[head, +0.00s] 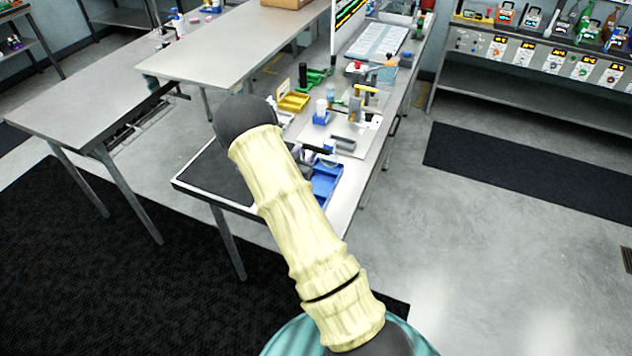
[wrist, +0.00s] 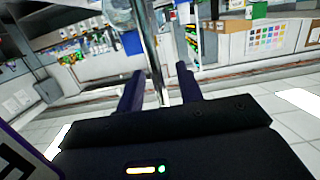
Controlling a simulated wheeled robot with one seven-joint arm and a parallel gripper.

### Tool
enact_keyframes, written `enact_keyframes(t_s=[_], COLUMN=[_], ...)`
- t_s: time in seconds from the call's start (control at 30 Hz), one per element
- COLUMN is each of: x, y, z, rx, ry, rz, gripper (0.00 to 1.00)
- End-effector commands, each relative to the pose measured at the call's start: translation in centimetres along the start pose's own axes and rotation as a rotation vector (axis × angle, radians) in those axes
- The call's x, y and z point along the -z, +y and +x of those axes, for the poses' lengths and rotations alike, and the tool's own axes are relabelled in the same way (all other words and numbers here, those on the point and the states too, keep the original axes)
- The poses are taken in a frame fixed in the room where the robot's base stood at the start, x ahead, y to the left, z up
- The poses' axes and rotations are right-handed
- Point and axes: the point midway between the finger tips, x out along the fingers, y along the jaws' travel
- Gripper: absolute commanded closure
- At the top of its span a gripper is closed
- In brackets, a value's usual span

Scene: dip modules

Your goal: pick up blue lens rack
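Two blue things on the workbench could be the blue lens rack. One is a blue tray (head: 326,182) near the bench's front edge, partly hidden behind my arm. The other is a small blue holder (head: 321,118) further back, with a white bottle in it. I cannot tell for sure which is the rack. In the wrist view my gripper (wrist: 159,82) has its two dark fingers apart. A metal pole shows between them, seemingly in the background. No blue rack is clear near the fingers there. In the head view I cannot make out my gripper clearly.
The workbench also holds a yellow tray (head: 293,102), a green item (head: 313,78) and several tools. A black mat (head: 215,175) covers its left front. Grey tables (head: 220,50) stand to the left. The floor to the right (head: 470,230) is open.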

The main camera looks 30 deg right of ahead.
Motion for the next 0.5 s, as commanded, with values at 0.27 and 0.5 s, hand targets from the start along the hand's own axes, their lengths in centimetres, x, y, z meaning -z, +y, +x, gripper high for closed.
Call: enact_keyframes(t_s=[0.27,0.5], x=[0.00,0.00], y=[-0.01,0.00], z=[1.44,1.42], rx=[0.001,0.000], ry=[0.000,0.000], rz=[0.000,0.000], gripper=[0.64,0.64])
